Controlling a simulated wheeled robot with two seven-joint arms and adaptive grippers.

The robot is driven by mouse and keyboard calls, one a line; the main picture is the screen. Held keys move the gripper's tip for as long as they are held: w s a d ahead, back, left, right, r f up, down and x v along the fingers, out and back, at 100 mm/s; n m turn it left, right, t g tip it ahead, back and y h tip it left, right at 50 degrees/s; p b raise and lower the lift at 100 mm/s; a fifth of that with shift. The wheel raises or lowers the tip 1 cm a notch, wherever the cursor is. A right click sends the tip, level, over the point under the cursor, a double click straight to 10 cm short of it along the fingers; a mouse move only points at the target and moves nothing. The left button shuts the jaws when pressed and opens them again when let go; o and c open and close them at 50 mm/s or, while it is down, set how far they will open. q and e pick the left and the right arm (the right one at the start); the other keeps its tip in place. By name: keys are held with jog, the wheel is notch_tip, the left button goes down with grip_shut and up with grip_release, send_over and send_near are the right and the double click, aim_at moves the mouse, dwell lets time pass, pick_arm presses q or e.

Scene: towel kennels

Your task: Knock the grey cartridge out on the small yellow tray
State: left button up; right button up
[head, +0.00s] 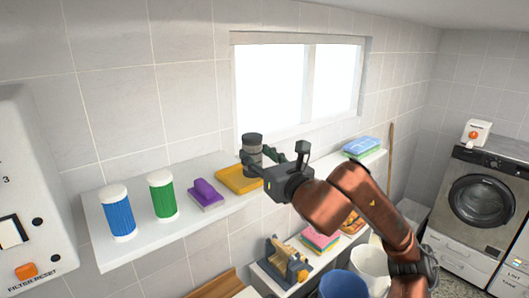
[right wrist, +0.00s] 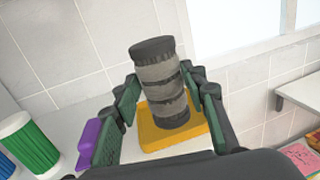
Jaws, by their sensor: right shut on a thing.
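The grey cartridge (head: 252,152) is a dark-capped cylinder with darker bands around its grey body. It also shows in the right wrist view (right wrist: 159,85), slightly tilted there. My right gripper (head: 256,158) is shut on it; its green fingers stand on both sides of the cartridge in the right wrist view (right wrist: 165,100). The small yellow tray (head: 236,182) lies on the white shelf, below and behind the cartridge. In the right wrist view the tray (right wrist: 155,141) shows around the cartridge's lower end. I cannot tell whether the cartridge touches the tray. My left gripper is not in view.
On the shelf (head: 150,240) stand a blue cartridge (head: 119,217), a green cartridge (head: 163,197) and a purple brush-like block (head: 206,194). A wall panel (head: 30,190) is at the left. Lower right are a blue bucket (head: 343,285) and a white bucket (head: 369,262).

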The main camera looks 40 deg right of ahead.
jog(key=shift+w+a+p, duration=0.15)
jog(key=shift+w+p, duration=1.15)
jog(key=shift+w, duration=0.55)
jog(key=shift+f+b, duration=0.85)
jog(key=shift+b, duration=0.35)
jog(key=shift+f+b, duration=1.15)
jog(key=shift+b, duration=0.25)
jog(key=shift+r+p, duration=0.85)
jog(key=shift+r, duration=0.55)
jog(key=shift+f, duration=0.15)
